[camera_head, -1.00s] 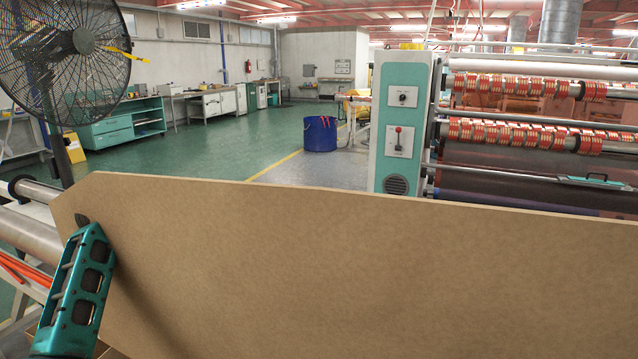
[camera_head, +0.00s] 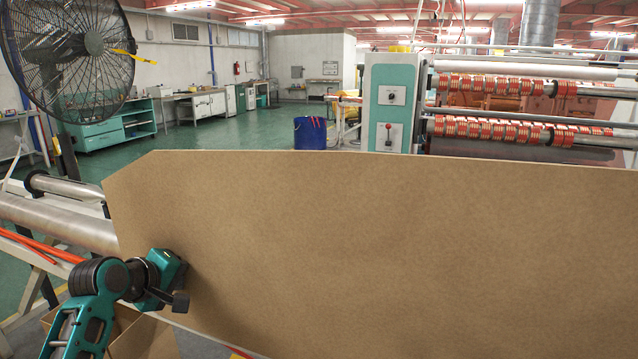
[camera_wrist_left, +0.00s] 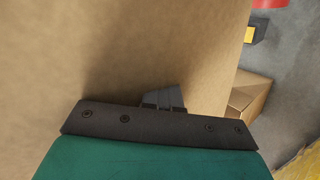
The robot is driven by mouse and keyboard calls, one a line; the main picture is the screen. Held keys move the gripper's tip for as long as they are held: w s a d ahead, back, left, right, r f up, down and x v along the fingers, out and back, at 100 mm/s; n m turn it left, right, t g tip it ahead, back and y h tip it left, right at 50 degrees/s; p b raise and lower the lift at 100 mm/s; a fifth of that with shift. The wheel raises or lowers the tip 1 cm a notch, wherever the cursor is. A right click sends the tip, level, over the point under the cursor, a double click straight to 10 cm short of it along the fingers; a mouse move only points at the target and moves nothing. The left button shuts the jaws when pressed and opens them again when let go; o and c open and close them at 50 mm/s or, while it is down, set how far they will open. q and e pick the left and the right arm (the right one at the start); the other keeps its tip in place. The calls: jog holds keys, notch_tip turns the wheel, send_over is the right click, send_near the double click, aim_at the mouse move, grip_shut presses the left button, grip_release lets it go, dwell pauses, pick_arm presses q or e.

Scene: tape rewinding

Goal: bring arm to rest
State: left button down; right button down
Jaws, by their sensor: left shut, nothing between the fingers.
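My left arm comes in at the lower left of the head view, in front of a large brown board. My left gripper (camera_head: 180,302) is small and dark there, beside the board's lower left part. In the left wrist view the gripper (camera_wrist_left: 163,96) shows its dark fingers closed together with nothing between them. The brown board (camera_head: 380,240) fills much of the head view and also the left wrist view (camera_wrist_left: 120,50). I cannot tell whether the gripper touches it. My right gripper is in neither view.
A cardboard box (camera_head: 145,338) stands low behind my left arm. Metal rollers (camera_head: 60,220) lie at the left. A black fan (camera_head: 65,55) stands at the upper left. A machine with red-striped rolls (camera_head: 510,130) and a blue bin (camera_head: 310,133) are beyond the board.

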pick_arm(q)
jog(key=s+d+f+m+g+y, duration=0.1)
jog(key=s+d+f+m+g, duration=0.15)
jog(key=s+f, duration=0.45)
jog(key=s+d+f+m+g+y, duration=0.1)
jog(key=s+f+m, duration=0.35)
jog(key=s, duration=0.55)
jog(key=s+f+m+g+y, duration=0.15)
jog(key=s+m+g, duration=0.3)
jog(key=s, duration=1.65)
jog(key=w+d+f+m+t+h, duration=0.1)
jog(key=w+d+f+t+h, duration=0.1)
jog(key=w+f+t, duration=0.5)
jog(key=shift+w+d+f+t, duration=0.5)
jog(key=shift+d+f, duration=0.4)
jog(key=shift+f, duration=0.65)
jog(key=shift+s, duration=0.1)
